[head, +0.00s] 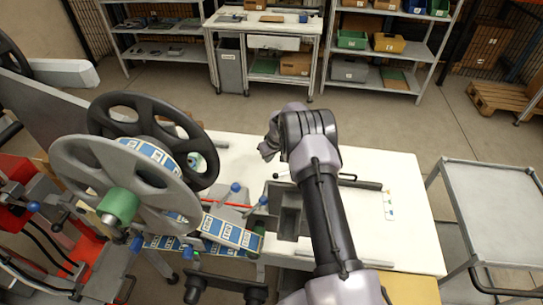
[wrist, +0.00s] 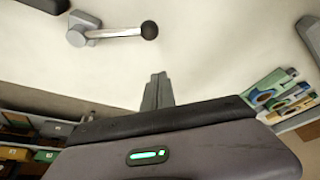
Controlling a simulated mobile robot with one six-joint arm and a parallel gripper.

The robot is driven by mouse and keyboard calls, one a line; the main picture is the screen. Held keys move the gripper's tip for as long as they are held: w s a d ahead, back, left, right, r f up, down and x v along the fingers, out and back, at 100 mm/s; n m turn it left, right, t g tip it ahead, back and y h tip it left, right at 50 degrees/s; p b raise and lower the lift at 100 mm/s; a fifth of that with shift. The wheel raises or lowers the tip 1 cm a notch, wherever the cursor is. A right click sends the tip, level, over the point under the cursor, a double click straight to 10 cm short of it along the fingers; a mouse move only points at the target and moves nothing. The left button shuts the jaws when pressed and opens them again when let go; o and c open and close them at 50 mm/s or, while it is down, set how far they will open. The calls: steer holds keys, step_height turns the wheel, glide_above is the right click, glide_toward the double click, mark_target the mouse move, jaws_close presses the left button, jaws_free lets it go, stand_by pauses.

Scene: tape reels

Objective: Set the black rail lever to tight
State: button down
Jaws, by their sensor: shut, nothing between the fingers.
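The black rail lever (wrist: 118,33) shows in the wrist view at the upper left. It has a grey pivot base at its left end, a thin metal rod and a black ball knob at its right end. My gripper (wrist: 158,78) is shut and empty. Its fingertips are below and to the right of the knob in the picture, apart from it. In the head view my gripper (head: 266,150) is over the white table, beyond my forearm.
A reel machine with a grey reel (head: 128,185), a black reel (head: 110,112) and blue-knobbed levers (head: 262,200) stands at the left. The white table (head: 408,240) is mostly clear at the right. A grey cart (head: 495,200) stands further right.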

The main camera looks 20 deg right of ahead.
mark_target(285, 173)
steer(key=shift+x, duration=1.2)
steer(key=shift+s+f, duration=0.25)
steer(key=shift+f, duration=0.05)
steer(key=shift+s+d+f, duration=0.1)
steer(key=shift+s+f, duration=0.05)
steer(key=shift+s, duration=0.7)
steer(key=shift+s+d+f, duration=0.1)
steer(key=shift+s, duration=0.7)
steer(key=shift+b, duration=0.3)
